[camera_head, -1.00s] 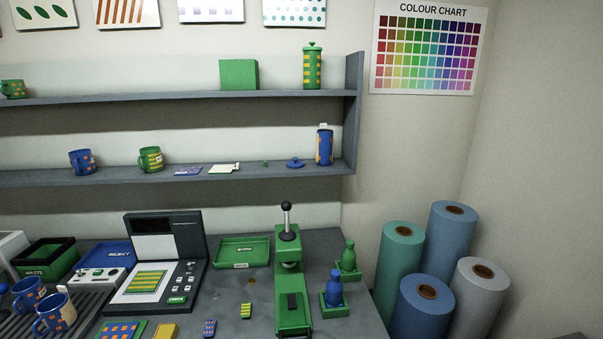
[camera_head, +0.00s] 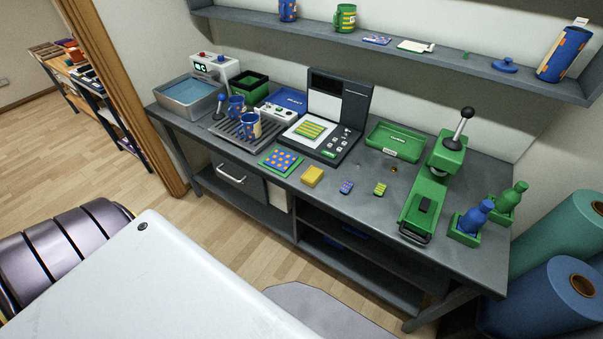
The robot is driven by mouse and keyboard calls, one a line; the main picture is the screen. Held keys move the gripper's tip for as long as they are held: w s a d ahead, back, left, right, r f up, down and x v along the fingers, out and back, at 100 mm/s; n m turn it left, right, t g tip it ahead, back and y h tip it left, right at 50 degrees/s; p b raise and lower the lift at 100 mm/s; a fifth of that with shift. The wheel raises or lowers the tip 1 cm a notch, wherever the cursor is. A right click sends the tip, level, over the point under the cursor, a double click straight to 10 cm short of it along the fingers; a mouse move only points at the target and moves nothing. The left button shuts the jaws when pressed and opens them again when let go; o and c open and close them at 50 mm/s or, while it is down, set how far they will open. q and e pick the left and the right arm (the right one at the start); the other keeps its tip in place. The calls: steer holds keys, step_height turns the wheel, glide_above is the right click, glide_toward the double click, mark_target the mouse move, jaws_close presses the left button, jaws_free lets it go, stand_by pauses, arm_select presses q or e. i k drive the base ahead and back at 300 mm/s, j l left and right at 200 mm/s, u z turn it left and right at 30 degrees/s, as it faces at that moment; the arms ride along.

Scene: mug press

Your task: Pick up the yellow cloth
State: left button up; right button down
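A small yellow folded block (camera_head: 312,176), which looks like the yellow cloth, lies flat near the front edge of the grey workbench (camera_head: 360,200). Neither of my grippers is in view, and nothing is seen touching the cloth.
A green lever press (camera_head: 432,185) and bottles in green holders (camera_head: 475,220) stand on the right. Mugs on a drip rack (camera_head: 250,125) and a water basin (camera_head: 190,98) are on the left. A shelf (camera_head: 400,45) overhangs the back.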

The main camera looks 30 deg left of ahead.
mark_target(314, 175)
steer(key=u, duration=0.95)
